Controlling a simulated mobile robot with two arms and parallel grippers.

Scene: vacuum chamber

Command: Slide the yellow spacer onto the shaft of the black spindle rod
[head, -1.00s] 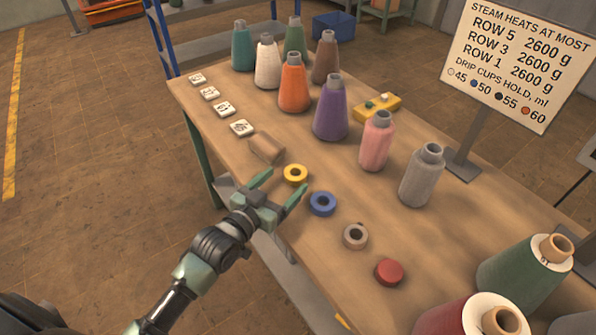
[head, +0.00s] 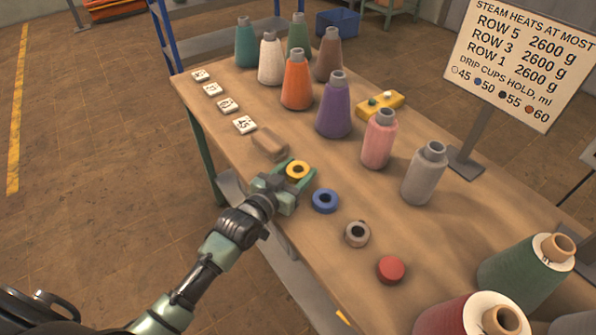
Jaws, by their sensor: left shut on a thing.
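The yellow spacer (head: 298,170) is a small ring near the front left edge of the wooden table. My left gripper (head: 298,172) is shut on it, with one finger on each side. I cannot tell whether the spacer still touches the table. A black spindle rod cannot be made out in this view. My right gripper is not in view.
Several yarn cones, including a purple one (head: 334,108), stand behind. A sign (head: 518,60) stands at right.

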